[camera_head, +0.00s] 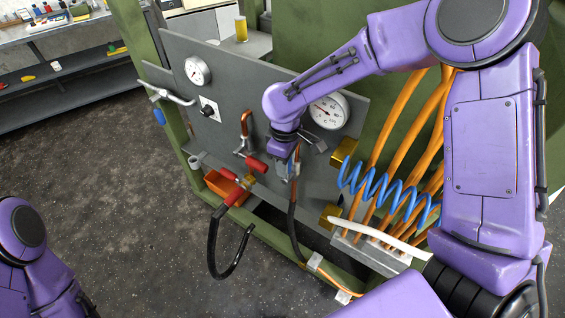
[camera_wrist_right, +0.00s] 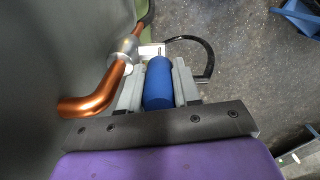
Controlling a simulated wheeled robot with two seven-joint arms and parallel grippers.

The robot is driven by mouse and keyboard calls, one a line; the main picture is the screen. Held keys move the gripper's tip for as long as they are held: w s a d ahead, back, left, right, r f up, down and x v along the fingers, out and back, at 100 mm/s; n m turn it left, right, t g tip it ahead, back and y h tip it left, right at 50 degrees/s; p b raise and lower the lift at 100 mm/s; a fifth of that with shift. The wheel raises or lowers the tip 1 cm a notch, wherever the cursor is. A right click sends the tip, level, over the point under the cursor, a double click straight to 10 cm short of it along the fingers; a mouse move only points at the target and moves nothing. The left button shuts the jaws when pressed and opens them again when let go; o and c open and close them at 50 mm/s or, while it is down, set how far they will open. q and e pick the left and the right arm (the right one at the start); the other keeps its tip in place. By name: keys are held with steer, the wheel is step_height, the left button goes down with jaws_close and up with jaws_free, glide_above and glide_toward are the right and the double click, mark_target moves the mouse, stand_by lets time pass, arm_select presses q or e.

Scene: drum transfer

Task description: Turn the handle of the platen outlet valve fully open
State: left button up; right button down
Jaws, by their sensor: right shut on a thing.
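In the right wrist view a blue handle (camera_wrist_right: 158,85) lies between the two grey fingers of my right gripper (camera_wrist_right: 158,76), which is shut on it. A metal valve fitting (camera_wrist_right: 126,47) on a copper pipe (camera_wrist_right: 95,97) stands just left of the fingers. In the head view my right gripper (camera_head: 291,165) is in front of the grey panel (camera_head: 245,85), below a round gauge. There the arm and gripper largely hide the handle. My left gripper is out of view; only parts of my left arm show at lower left.
Round gauges (camera_head: 329,111) sit on the panel. Left of my gripper are a red-handled fitting (camera_head: 257,165) and a hanging black hose (camera_head: 213,245). A blue coiled hose (camera_head: 385,187) and orange hoses (camera_head: 398,120) are close on the right. The floor at left is open.

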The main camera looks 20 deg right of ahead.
steer(key=c, duration=0.8)
jaws_free()
steer(key=shift+f, duration=0.1)
steer(key=shift+w, duration=0.1)
step_height(320, 180, up, 9)
steer(key=shift+a+r+b, duration=0.1)
steer(key=shift+r+b, duration=0.1)
steer(key=shift+b, duration=0.7)
steer(key=shift+r, duration=0.6)
